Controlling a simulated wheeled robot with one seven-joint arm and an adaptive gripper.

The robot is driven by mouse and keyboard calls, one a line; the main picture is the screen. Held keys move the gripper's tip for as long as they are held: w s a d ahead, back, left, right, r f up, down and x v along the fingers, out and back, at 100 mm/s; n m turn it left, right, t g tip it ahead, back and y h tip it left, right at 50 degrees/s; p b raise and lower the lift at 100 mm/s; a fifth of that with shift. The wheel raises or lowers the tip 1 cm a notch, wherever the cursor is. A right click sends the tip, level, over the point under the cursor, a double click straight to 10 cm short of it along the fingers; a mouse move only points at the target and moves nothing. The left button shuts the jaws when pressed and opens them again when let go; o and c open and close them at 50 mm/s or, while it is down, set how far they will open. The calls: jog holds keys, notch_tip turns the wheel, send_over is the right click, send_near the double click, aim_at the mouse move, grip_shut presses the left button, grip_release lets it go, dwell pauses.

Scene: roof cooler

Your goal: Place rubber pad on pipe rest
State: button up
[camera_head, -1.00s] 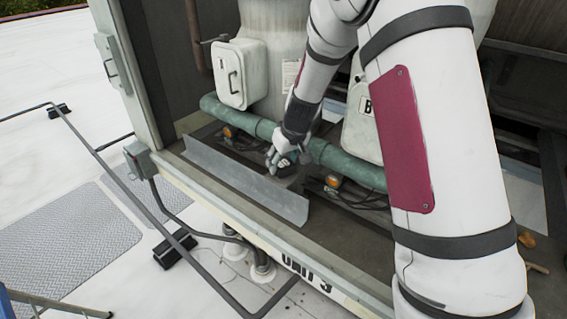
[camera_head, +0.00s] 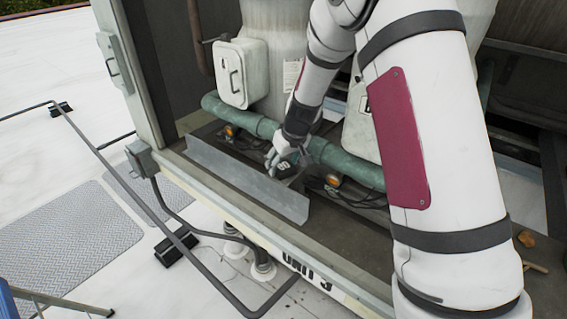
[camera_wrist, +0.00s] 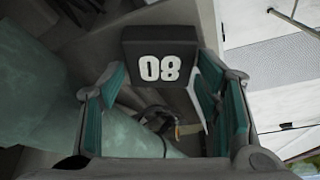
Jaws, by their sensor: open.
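The rubber pad (camera_wrist: 160,48) is a dark square block with a white number on its face. In the wrist view it lies just beyond my open fingers, apart from them as far as I can tell. In the head view its numbered face (camera_head: 284,164) shows beside my gripper (camera_head: 276,158), behind the grey metal plate. My gripper (camera_wrist: 165,98) has its teal-lined fingers spread, with nothing held between them. I cannot clearly make out the pipe rest; what lies under the pad is hidden.
A green pipe (camera_head: 240,120) runs behind my gripper and fills the left of the wrist view (camera_wrist: 110,125). An upright grey metal plate (camera_head: 245,180) stands in front. Orange fittings (camera_head: 333,181) and black cables lie nearby. A white hatch box (camera_head: 238,73) stands behind.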

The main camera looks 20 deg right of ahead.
jog(key=s+r+m+b, duration=0.1)
jog(key=s+r, duration=1.8)
jog(key=r, duration=0.3)
jog(key=s+r+m+t+h, duration=0.1)
jog(key=s, duration=1.4)
jog(key=shift+r+m, duration=0.3)
jog(key=shift+w+f+b, duration=0.8)
jog(key=shift+w+b, duration=0.05)
jog(key=shift+b, duration=0.2)
